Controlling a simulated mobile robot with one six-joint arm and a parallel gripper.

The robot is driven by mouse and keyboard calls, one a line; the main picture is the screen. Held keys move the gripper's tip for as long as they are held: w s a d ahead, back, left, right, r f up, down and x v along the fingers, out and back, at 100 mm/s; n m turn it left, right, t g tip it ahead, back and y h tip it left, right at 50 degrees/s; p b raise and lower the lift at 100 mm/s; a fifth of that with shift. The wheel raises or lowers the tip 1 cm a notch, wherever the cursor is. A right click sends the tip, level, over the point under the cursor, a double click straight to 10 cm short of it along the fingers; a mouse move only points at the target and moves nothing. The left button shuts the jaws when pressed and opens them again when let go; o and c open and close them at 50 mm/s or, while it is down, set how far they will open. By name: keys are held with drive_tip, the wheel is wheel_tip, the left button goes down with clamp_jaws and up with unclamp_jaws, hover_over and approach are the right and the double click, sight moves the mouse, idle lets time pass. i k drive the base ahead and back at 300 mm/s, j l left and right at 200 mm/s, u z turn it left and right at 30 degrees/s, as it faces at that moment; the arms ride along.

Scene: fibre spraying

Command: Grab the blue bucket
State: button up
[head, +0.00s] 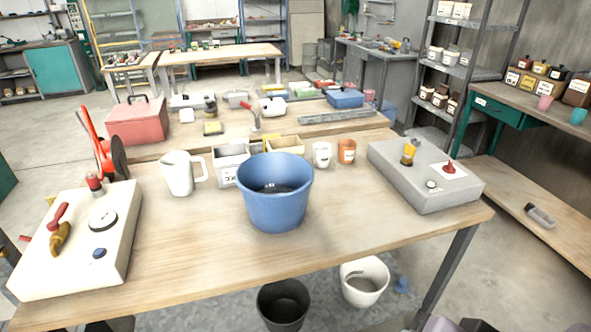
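The blue bucket (274,205) stands upright on the wooden workbench (190,245), near the middle of the picture. Its open top faces up and some dark content or shadow shows inside. Nothing is touching it from the front, and small containers stand close behind it. My gripper cannot be made out; only a few grey and dark parts show at the bottom right edge, and I cannot tell what they are.
A white pitcher (178,174), a labelled bin (228,163) and two cups (322,154) stand behind the bucket. A cream control box (85,240) is at left, a grey one (425,175) at right. A black bucket (284,306) and white bucket (363,283) are below. The bench front is clear.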

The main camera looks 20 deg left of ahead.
sight(275, 187)
drive_tip(key=i+j+u, duration=0.45)
drive_tip(key=i+u, duration=0.6)
